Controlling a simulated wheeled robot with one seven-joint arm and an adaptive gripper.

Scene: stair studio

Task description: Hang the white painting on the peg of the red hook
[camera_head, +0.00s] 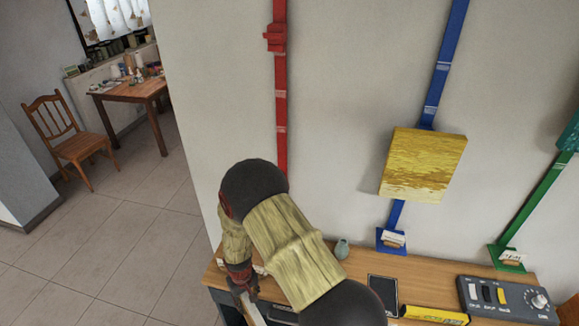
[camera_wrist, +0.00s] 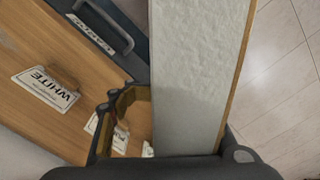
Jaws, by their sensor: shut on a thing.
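The red hook (camera_head: 276,38) is a red block on a long red strip running down the wall, left of centre in the head view. My gripper (camera_head: 242,284) is low over the left end of the wooden shelf. It is shut on the white painting (camera_wrist: 196,75), a pale textured panel with a wooden edge, which fills the middle of the wrist view. In the head view only a small pale part of the painting (camera_head: 252,312) shows below the gripper; my arm and the frame edge hide the rest. The painting is apart from the red hook, well below it.
A yellow painting (camera_head: 423,164) hangs at the blue strip (camera_head: 440,70). A green strip (camera_head: 535,205) is at the right. Open tiled floor lies left.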

